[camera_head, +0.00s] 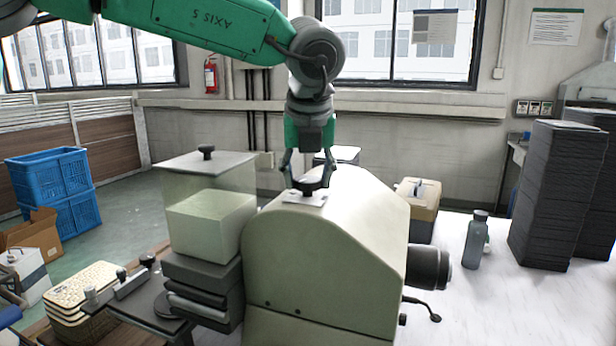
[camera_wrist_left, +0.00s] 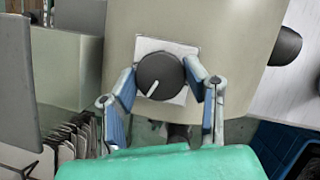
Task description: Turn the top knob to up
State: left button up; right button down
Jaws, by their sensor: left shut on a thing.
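The top knob (camera_wrist_left: 160,74) is a round dark knob with a white pointer line, set on a white square plate (camera_wrist_left: 183,97). In the left wrist view its line points down and slightly left. In the head view the knob (camera_head: 307,189) and its plate (camera_head: 291,198) sit on top of a large cream machine housing (camera_head: 320,245). My left gripper (camera_head: 307,182) reaches down from above with its fingers on either side of the knob. In the left wrist view the gripper (camera_wrist_left: 163,88) is shut on the knob. My right gripper is not in view.
Left of the housing stand a pale box (camera_head: 211,222) and a plate with a black handle (camera_head: 205,160). A grey bottle (camera_head: 477,240) and tall dark tray stacks (camera_head: 545,195) stand on the white table at right. A black cylinder (camera_head: 428,266) sticks out from the housing.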

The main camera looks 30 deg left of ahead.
pick_arm(q)
jog(key=shift+r, duration=0.1)
jog(key=shift+r+m+h+p, duration=0.15)
jog(key=shift+m+h+p, duration=0.25)
jog(key=shift+m+p, duration=0.85)
jog(key=m+h+p, duration=0.1)
jog(key=m+p, duration=0.2)
jog(key=p, duration=0.1)
jog(key=m+h+p, duration=0.1)
jog(key=m+p, duration=0.2)
jog(key=p, duration=0.1)
jog(key=shift+a+r+t, duration=0.1)
jog(key=shift+a+t, duration=0.1)
jog(key=shift+t, duration=0.2)
jog(key=shift+f+m+h+p, duration=0.2)
jog(key=shift+m+h+p, duration=0.45)
jog(key=shift+m, duration=0.6)
jog(key=shift+m+h, duration=0.35)
jog(key=shift+m, duration=0.75)
jog(key=o, duration=1.1)
jog(key=shift+o, duration=0.2)
jog(key=shift+a, duration=0.15)
jog(key=shift+f+g, duration=0.1)
jog(key=shift+g, duration=0.2)
